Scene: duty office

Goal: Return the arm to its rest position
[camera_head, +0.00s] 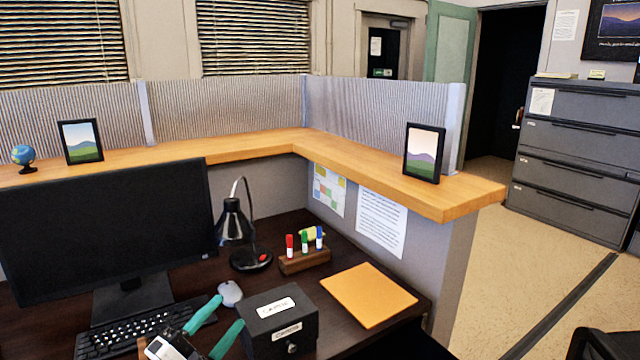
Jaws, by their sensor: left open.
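My left gripper (229,311) comes in at the bottom of the head view, with two teal fingers spread apart. It is open, and I see nothing between the fingers. The fingertips point up and right, over the desk, just left of a black box (262,304) with white labels and a lock on its front. A light grey mouse (230,294) shows just beyond the upper fingertip. Most of my left arm is out of the picture. My right gripper is not in view.
A monitor (105,230) and keyboard (125,328) stand at left. A black lamp (236,228), a wooden pen holder (304,261) and an orange folder (368,295) lie beyond and right of the box. A wooden ledge (330,152) with picture frames borders the desk. Open floor (530,230) lies right.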

